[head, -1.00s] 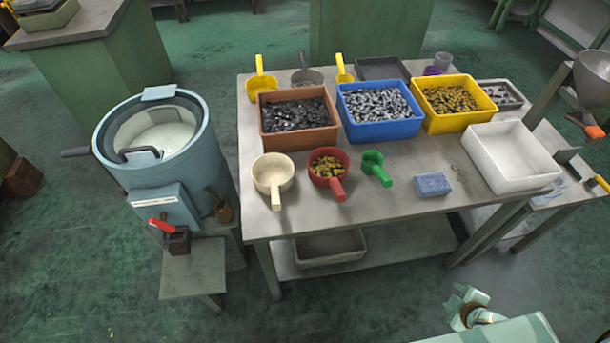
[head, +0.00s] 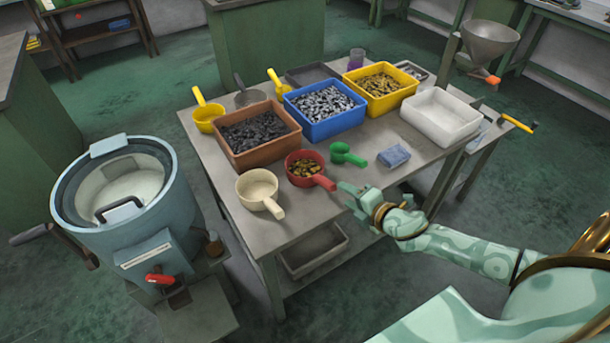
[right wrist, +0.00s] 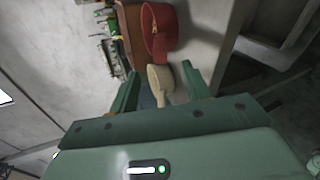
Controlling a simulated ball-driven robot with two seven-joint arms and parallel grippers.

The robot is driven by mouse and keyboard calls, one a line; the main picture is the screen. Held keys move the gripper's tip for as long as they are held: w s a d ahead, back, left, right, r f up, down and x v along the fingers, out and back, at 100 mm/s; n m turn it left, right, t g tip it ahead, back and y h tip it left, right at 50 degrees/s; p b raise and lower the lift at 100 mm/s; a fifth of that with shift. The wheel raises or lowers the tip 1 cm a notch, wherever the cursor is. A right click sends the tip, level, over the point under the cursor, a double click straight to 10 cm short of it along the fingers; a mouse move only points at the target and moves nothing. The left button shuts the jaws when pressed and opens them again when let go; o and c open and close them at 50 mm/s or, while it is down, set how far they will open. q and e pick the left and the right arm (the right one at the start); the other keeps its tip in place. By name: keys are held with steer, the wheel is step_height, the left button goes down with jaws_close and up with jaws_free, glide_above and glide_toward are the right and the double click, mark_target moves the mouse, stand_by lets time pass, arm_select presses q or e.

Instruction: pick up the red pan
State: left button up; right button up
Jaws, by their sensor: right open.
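The red pan (head: 296,179) stands on the near part of the table and holds brass-coloured parts. Its red handle points right and toward the front edge. My right gripper (head: 345,192) is open and empty, just right of the handle's end, near the table's front edge; I cannot tell whether it touches. In the right wrist view the red pan (right wrist: 159,35) shows above the spread fingers, and a cream pan (right wrist: 159,83) shows between them, farther off. My left gripper is not in view.
The cream pan (head: 258,186) stands left of the red pan, a green scoop (head: 342,153) right of it. A blue block (head: 394,156) lies farther right. Brown (head: 263,153), blue (head: 325,130) and yellow (head: 384,105) bins line up behind. A blue drum machine (head: 160,235) stands at left.

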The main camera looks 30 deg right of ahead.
mark_target(336, 190)
steer(key=b+x, duration=0.1)
steer(key=x, duration=0.4)
steer(key=shift+w+a+f, duration=0.15)
steer(key=shift+w, duration=0.2)
steer(key=b+x, duration=0.1)
steer(key=x, duration=0.1)
steer(key=b+x, duration=0.1)
steer(key=x, duration=0.2)
steer(key=shift+w+d+f, duration=0.15)
steer(key=shift+d, duration=0.05)
steer(key=shift+c, duration=1)
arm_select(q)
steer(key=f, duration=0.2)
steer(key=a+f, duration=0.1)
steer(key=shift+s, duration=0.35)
arm_select(e)
jaws_close()
